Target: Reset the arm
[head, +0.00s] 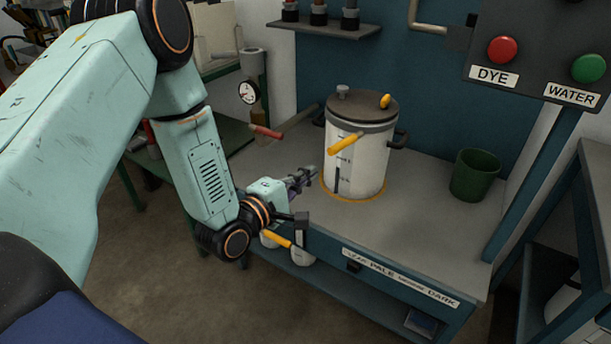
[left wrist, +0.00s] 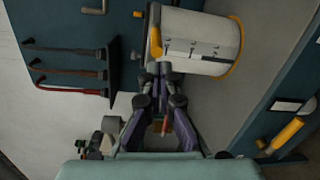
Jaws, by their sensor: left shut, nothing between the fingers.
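My left arm comes in from the left in the head view. Its gripper (head: 310,172) is at the left side of a white pot with a dark lid (head: 357,150). The left wrist view shows the gripper (left wrist: 158,70) with its fingers together, empty, close to the same pot (left wrist: 200,40). I cannot tell whether the fingertips touch the pot. The pot stands upright on the grey bench top, inside a yellow ring, with a yellow handle (head: 345,144) on its front. My right gripper is not in view.
A green cup (head: 474,175) stands right of the pot. A panel with a red DYE button (head: 501,50) and a green WATER button (head: 588,68) hangs at upper right. A red-handled lever (head: 266,131) is behind the gripper. A yellow handle (head: 277,239) sits at the bench front.

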